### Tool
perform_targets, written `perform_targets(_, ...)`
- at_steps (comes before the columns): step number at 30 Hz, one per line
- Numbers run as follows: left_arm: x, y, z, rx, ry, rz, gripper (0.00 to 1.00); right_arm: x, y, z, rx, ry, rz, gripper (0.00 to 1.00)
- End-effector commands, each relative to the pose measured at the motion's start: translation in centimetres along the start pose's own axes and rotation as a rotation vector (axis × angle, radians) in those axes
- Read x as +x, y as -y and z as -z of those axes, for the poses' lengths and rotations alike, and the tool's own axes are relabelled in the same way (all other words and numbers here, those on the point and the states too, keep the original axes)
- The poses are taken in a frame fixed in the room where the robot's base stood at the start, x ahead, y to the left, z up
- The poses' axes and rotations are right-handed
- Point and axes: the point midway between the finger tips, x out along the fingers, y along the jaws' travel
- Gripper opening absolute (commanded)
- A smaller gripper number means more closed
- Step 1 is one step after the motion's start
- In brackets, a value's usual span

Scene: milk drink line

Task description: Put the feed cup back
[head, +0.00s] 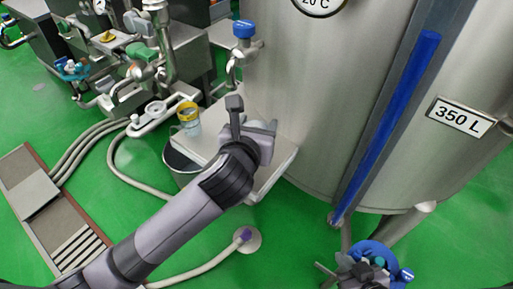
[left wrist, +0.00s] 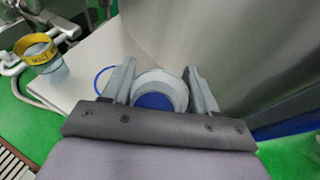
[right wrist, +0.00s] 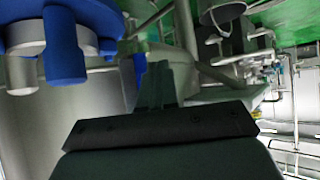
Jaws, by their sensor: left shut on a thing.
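A clear cup with a yellow band (head: 188,113), lettered "MILK" and more that I cannot read, stands at the far left corner of the white platform (head: 284,160). The banded cup also shows in the left wrist view (left wrist: 38,52). My left gripper (head: 250,128) is over the platform, to the right of that cup. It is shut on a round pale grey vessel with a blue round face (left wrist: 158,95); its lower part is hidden. My right gripper (head: 345,272) is low by the tank's foot, its fingers together and empty in the right wrist view (right wrist: 156,88).
The big steel tank (head: 325,90) stands close behind and right of the platform. A blue-topped tap (head: 243,30) sticks out of its left side. A blue fitting (right wrist: 75,45) is close to my right gripper.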

Motion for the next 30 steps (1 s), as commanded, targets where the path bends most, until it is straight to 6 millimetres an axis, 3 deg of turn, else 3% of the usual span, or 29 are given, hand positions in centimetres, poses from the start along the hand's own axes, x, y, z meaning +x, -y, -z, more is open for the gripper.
perform_targets(13, 1.9, 0.0, 5.1, -0.003, 0.001, 0.001, 0.15, 0.8, 0.0, -1.1, 0.000, 0.000, 0.000, 0.00)
perform_targets(26, 2.1, 0.0, 5.6, -0.001, 0.003, 0.001, 0.15, 0.8, 0.0, -1.1, 0.000, 0.000, 0.000, 0.00)
perform_targets(27, 2.1, 0.0, 5.8, -0.001, 0.001, 0.001, 0.65, 0.8, 0.0, -1.1, 0.000, 0.000, 0.000, 0.00)
perform_targets(29, 2.1, 0.0, 5.7, -0.001, 0.002, 0.001, 0.84, 0.8, 0.0, -1.1, 0.000, 0.000, 0.000, 0.00)
perform_targets(30, 2.1, 0.0, 5.7, -0.002, 0.002, 0.001, 0.84, 0.8, 0.0, -1.1, 0.000, 0.000, 0.000, 0.00)
